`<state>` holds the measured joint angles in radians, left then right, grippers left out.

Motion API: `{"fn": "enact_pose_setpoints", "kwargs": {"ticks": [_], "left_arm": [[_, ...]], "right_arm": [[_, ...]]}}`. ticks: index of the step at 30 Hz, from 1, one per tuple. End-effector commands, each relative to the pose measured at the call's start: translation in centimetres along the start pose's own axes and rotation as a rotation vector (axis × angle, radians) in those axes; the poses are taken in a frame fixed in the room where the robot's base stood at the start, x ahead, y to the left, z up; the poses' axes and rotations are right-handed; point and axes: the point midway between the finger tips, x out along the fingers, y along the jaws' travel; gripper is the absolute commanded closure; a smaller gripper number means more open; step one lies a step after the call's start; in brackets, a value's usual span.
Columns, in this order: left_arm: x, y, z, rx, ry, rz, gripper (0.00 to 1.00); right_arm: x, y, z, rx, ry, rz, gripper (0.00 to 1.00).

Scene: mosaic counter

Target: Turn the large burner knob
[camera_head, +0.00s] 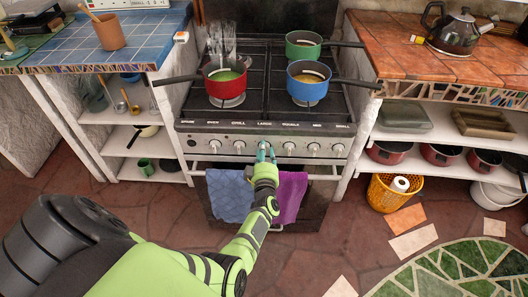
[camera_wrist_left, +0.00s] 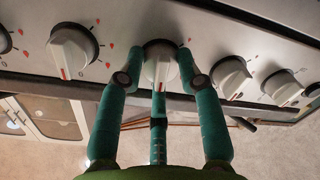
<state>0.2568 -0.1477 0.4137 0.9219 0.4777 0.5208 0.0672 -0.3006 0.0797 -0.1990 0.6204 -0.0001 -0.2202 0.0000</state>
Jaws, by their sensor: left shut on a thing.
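The large burner knob (camera_wrist_left: 160,62) is a white dial in the middle of the left wrist view, with a red line on its face. In the head view it sits in the row on the stove front, below the word LARGE, mostly hidden by my fingers. My left gripper (camera_head: 265,152) reaches it from below and in front. In the left wrist view the green fingers of the left gripper (camera_wrist_left: 160,78) are closed around the knob, one on each side and one below. My right gripper does not show.
Similar white knobs stand close on both sides, such as one at the left (camera_wrist_left: 73,52) and one at the right (camera_wrist_left: 231,77). A red pot (camera_head: 226,86), a blue pot (camera_head: 308,88) and a green pot (camera_head: 303,45) stand on the hob. Blue (camera_head: 229,193) and purple (camera_head: 290,198) towels hang below.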

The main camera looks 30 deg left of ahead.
Motion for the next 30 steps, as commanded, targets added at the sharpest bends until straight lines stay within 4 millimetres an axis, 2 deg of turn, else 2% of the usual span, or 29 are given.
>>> {"fn": "enact_pose_setpoints", "kwargs": {"ticks": [1, 11, 25, 26, 27, 28, 30], "left_arm": [[0.07, 0.54, 0.20, 0.025, -0.003, 0.008, 0.97], [0.02, 0.39, 0.27, 0.132, 0.003, 0.005, 0.97], [-0.06, 0.27, 0.39, 0.148, 0.001, 0.004, 0.97], [-0.06, 0.26, 0.40, 0.148, 0.001, 0.004, 0.60], [-0.07, 0.25, 0.41, 0.148, 0.000, 0.004, 0.44], [-0.07, 0.23, 0.40, 0.147, 0.000, 0.003, 0.41], [-0.07, 0.16, 0.35, 0.147, 0.002, 0.002, 0.41]], "right_arm": [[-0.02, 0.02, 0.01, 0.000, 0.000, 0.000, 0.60], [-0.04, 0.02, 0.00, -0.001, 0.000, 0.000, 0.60], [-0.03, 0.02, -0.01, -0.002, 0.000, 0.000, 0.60], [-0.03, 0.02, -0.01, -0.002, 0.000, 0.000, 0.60], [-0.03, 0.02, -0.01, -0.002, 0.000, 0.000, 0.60], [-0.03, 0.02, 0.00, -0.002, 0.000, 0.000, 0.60], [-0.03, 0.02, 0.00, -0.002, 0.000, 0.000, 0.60]]}}
